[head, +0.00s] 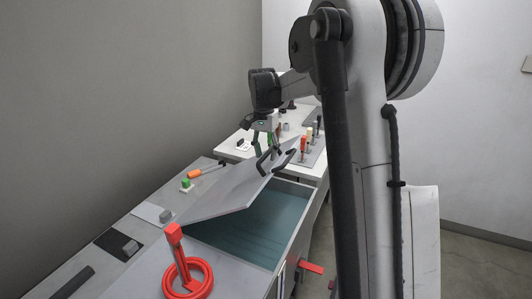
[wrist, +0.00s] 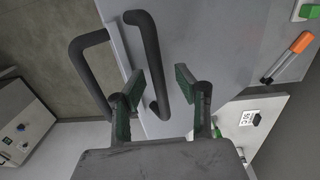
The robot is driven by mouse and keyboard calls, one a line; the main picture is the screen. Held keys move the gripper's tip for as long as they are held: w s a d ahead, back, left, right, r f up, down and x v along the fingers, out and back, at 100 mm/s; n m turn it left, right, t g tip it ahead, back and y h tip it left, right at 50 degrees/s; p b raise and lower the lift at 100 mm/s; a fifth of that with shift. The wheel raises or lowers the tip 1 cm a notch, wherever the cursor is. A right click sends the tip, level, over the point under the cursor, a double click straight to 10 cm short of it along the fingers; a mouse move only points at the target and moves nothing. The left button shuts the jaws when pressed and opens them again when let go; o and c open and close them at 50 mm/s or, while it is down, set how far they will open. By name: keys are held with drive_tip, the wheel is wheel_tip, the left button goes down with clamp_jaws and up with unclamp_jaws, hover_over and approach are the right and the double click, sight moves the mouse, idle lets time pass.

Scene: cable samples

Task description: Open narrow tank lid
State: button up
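The grey tank lid (head: 232,192) is raised and tilted in the head view, its right end high above the tank (head: 292,236). The teal inside of the tank shows below it. Black bar handles (head: 284,159) stand at the lid's raised end. In the wrist view the lid (wrist: 195,50) fills the upper middle, with one black handle (wrist: 82,58) at its left edge and another black bar (wrist: 146,48) reaching down between my fingers. My gripper (wrist: 158,82) has its green-padded fingers apart, one on each side of this bar, with a visible gap on the right. Contact on the left is unclear.
A red post with a ring (head: 187,278) stands in front of the lid. An orange-handled tool (head: 205,171) and a green block (head: 186,183) lie on the left bench. A red handle (head: 311,267) sticks out at the tank's right side. A white table (head: 234,142) stands behind.

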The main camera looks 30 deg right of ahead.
drive_tip(key=shift+r, duration=0.1)
wheel_tip(320, 180, up, 12)
drive_tip(key=shift+w+a, duration=0.15)
drive_tip(key=shift+w, duration=0.05)
idle(0.3)
idle(0.4)
drive_tip(key=s+a+f+n+t+b, duration=0.2)
drive_tip(key=s+a+f+n+t, duration=0.15)
drive_tip(key=s+a, duration=0.65)
drive_tip(key=s+a+f+n+t+b, duration=0.25)
drive_tip(key=s+a+n, duration=0.35)
drive_tip(key=s, duration=0.7)
drive_tip(key=s+a+f+n+t+b, duration=0.1)
drive_tip(key=s+a+f, duration=0.4)
drive_tip(key=s+f, duration=0.3)
drive_tip(key=shift+s+a+f+n+t, duration=0.15)
drive_tip(key=shift+s+f+n+t, duration=0.2)
drive_tip(key=shift+f, duration=0.1)
